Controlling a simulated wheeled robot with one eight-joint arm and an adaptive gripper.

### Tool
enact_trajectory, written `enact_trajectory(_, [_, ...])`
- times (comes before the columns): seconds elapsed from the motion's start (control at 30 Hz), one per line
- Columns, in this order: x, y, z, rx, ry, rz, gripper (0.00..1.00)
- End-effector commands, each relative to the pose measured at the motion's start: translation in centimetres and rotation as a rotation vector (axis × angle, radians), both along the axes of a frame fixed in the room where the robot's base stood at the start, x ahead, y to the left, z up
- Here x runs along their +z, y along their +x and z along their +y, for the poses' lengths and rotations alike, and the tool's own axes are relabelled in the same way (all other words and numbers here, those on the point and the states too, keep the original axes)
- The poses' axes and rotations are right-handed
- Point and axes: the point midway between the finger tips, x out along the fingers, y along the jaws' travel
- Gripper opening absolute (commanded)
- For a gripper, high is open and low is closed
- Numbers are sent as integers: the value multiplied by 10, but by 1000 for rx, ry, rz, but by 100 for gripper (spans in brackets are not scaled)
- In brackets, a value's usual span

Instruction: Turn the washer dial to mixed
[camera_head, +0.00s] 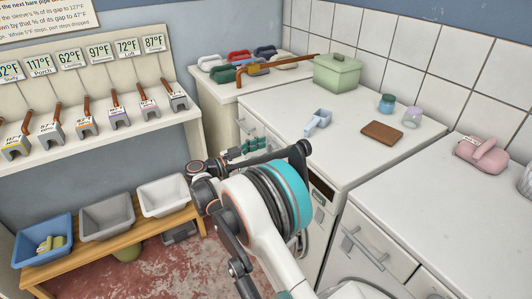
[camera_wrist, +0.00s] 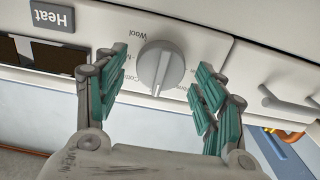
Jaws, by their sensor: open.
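The grey washer dial (camera_wrist: 161,68) shows in the wrist view on a white panel seen upside down. It has a raised grip bar, and a "Wool" label is readable beside it; other labels are partly covered by my fingers. My gripper (camera_wrist: 160,85) is open, with one teal finger pad on each side of the dial and visible gaps between pads and dial. In the head view my gripper (camera_head: 252,147) is at the front of the white washer (camera_head: 335,160); my arm hides much of that front, and the dial cannot be made out there.
A "Heat" label (camera_wrist: 52,15) and dark panel windows are near the dial. A panel handle (camera_wrist: 285,103) is on the other side. On the counter are a blue scoop (camera_head: 318,121), a brown block (camera_head: 382,132), jars and a green box (camera_head: 337,73). Bins stand on a bench at left.

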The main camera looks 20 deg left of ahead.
Motion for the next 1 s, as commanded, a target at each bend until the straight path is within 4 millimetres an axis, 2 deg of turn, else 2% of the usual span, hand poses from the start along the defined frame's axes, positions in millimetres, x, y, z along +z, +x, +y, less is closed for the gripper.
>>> enact_trajectory(0.3, [1, 2, -2, 0, 0, 0, 64])
enact_trajectory(0.5, [0, 2, -1, 0, 0, 0, 21])
enact_trajectory(1.0, [1, 1, -2, 0, 71, -60, 21])
